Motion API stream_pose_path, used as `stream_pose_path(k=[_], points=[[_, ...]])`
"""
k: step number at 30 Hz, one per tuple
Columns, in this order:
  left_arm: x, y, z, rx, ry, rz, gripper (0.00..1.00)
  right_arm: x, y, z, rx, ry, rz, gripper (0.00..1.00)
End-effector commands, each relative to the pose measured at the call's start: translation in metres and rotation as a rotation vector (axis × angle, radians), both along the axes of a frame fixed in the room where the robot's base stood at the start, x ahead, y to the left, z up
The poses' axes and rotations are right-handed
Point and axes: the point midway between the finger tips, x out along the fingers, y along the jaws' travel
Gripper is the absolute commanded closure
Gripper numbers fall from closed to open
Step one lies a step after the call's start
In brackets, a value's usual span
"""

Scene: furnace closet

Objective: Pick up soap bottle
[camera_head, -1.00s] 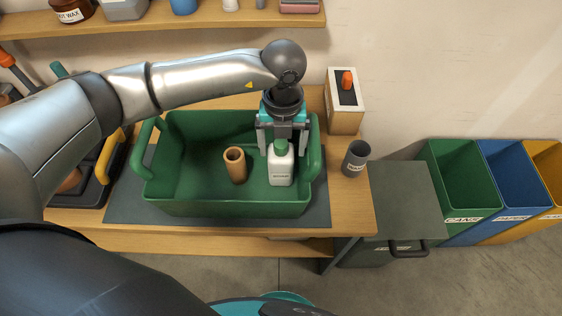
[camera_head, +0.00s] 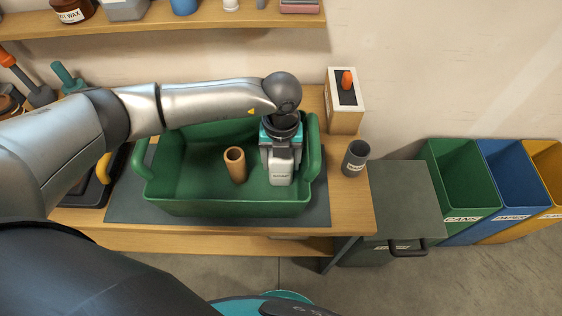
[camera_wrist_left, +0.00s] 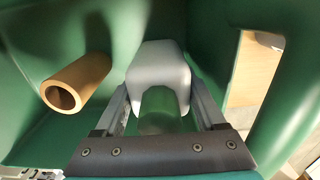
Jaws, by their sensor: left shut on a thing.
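The soap bottle (camera_head: 281,175) is white with a green cap and stands in the right part of the green crate (camera_head: 225,208). My left gripper (camera_head: 281,160) reaches down from above and is shut on the bottle, hiding its cap in the head view. In the left wrist view the bottle (camera_wrist_left: 158,68) sits between the two fingers, with its green cap (camera_wrist_left: 160,108) toward the palm. The bottle looks upright, and I cannot tell whether it touches the crate floor. My right gripper is not in view.
A tan cylinder (camera_head: 235,165) stands in the crate left of the bottle; it also shows in the wrist view (camera_wrist_left: 76,83). A grey cup (camera_head: 356,158) and a wooden box (camera_head: 345,103) stand right of the crate. A shelf (camera_head: 170,22) runs above.

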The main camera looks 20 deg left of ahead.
Motion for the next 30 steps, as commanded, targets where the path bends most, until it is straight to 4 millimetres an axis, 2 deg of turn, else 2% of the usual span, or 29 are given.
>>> stream_pose_path(k=[2,9,20,26,30], points=[[0.000,0.000,0.000,0.000,0.000,0.000,0.55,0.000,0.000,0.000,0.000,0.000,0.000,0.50],[0.000,0.000,0.000,0.000,0.000,0.000,0.82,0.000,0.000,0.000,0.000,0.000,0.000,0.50],[0.001,0.000,0.005,-0.001,-0.001,0.001,0.83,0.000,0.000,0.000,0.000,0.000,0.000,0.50],[0.001,0.000,0.029,-0.002,-0.004,0.000,0.83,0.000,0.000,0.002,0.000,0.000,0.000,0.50],[0.002,0.000,0.059,-0.002,-0.006,-0.001,0.83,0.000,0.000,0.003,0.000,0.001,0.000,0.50]])
